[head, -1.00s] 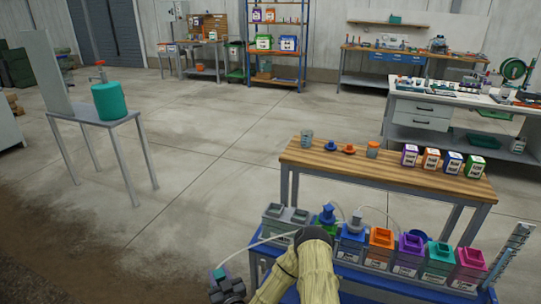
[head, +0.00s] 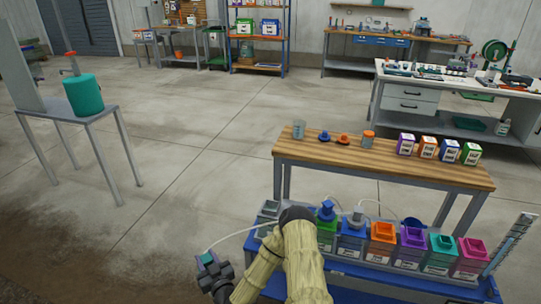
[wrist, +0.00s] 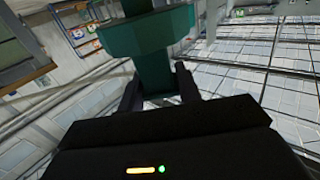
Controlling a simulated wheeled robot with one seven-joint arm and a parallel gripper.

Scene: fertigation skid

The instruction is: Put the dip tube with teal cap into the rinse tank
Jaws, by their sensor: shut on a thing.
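My gripper (head: 217,277) is at the lower left of the head view, left of the row of tanks and apart from it. It is shut on the teal cap (head: 207,258) of the dip tube. In the wrist view the teal cap (wrist: 150,38) stands between the two fingers (wrist: 158,85). A pale hose (head: 235,234) runs from the cap toward the skid. I cannot tell a separate rigid tube below the cap. A grey tank (head: 268,211) is at the left end of the row, partly hidden by my arm. I cannot read which tank is the rinse tank.
The blue skid (head: 350,270) carries green, blue, orange, purple, teal and magenta-topped tanks. Two tanks hold capped tubes with hoses. A wooden bench (head: 385,163) with jars and boxes stands behind. A teal drum (head: 84,95) is on a grey stand at left. The floor between is clear.

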